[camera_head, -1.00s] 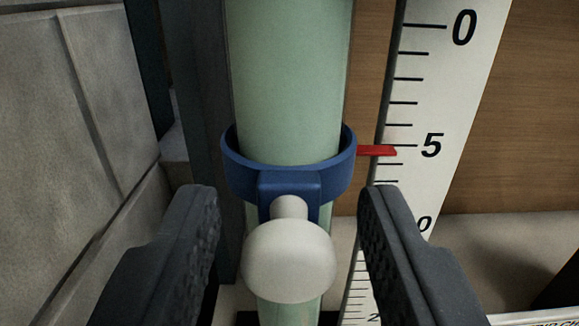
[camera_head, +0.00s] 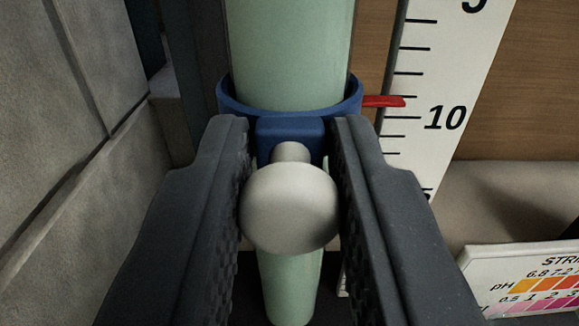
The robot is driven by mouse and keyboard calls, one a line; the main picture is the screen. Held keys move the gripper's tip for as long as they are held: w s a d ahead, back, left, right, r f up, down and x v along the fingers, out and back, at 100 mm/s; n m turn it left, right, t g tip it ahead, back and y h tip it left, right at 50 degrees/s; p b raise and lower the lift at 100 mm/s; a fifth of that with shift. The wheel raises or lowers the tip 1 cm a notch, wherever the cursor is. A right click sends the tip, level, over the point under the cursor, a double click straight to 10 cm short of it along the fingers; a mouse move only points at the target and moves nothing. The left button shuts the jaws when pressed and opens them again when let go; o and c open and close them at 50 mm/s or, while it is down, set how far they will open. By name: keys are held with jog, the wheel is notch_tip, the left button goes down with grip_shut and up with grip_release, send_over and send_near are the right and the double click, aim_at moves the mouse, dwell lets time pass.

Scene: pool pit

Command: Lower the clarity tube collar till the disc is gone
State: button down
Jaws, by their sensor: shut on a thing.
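The clarity tube (camera_head: 290,50) is a pale green upright cylinder. A blue collar (camera_head: 240,98) rings it, with a red pointer (camera_head: 383,101) sticking out right over the white scale (camera_head: 420,75). The pointer sits near the 9 mark, just above the 10. A pale round knob (camera_head: 289,208) projects from the collar's front towards me. My gripper (camera_head: 289,150) is shut on the knob, one dark ridged finger on each side. No disc can be seen in the tube in this view.
Grey stone blocks (camera_head: 60,130) rise close on the left. A test strip colour chart (camera_head: 530,283) stands at lower right. A brown wooden panel (camera_head: 530,110) is behind the scale.

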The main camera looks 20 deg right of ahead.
jog(key=shift+f, duration=0.6)
jog(key=c, duration=1.3)
grip_release()
jog(key=shift+r, duration=0.1)
jog(key=shift+s, duration=0.1)
jog(key=p+v, duration=0.1)
jog(key=v, duration=1.2)
jog(key=shift+s+a, duration=0.15)
jog(key=shift+s, duration=0.1)
